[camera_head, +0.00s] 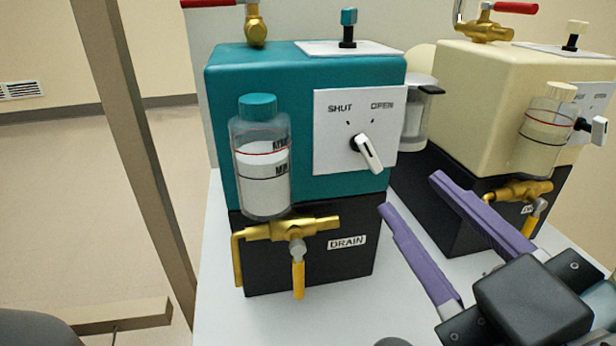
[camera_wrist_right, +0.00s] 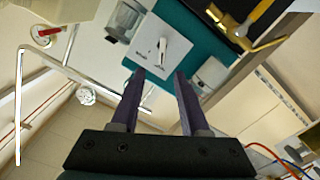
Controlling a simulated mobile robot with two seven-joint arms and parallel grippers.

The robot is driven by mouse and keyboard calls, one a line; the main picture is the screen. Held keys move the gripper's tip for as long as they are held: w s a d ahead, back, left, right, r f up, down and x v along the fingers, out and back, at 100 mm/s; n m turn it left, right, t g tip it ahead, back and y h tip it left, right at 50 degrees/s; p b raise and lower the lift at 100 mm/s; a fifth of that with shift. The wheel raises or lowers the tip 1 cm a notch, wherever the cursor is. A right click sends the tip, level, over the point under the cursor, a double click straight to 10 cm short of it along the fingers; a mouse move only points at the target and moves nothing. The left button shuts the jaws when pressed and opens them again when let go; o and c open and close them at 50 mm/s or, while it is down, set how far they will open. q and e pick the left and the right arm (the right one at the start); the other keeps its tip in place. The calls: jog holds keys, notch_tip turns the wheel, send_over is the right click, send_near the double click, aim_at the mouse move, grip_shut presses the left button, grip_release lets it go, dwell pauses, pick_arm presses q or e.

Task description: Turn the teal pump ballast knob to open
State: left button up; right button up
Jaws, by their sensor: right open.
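The teal pump (camera_head: 225,110) has a white panel (camera_head: 330,150) on its front, marked SHUT on the left and OPEN on the right. The ballast knob (camera_head: 367,153) is a white lever on a dark hub, slanting down to the right; I cannot tell which mark it is set to. My right gripper (camera_head: 408,192) is open and empty, its purple fingers in front of the panel, below and right of the knob. In the right wrist view the gripper (camera_wrist_right: 159,75) points at the panel, with the knob (camera_wrist_right: 163,52) just beyond the fingertips, apart from them. My left gripper is not in view.
A clear oil bottle (camera_head: 262,165) with a teal cap stands left of the panel. Below it is a brass drain valve (camera_head: 290,230). A cream pump (camera_head: 480,95) with its own knob (camera_head: 598,130) stands close on the right. A clear jar (camera_head: 416,120) sits between the pumps.

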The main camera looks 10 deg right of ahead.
aim_at(371, 155)
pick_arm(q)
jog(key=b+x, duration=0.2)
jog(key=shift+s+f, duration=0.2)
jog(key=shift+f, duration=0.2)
pick_arm(e)
jog(key=w, duration=1)
jog(key=shift+a+f, duration=0.25)
grip_shut()
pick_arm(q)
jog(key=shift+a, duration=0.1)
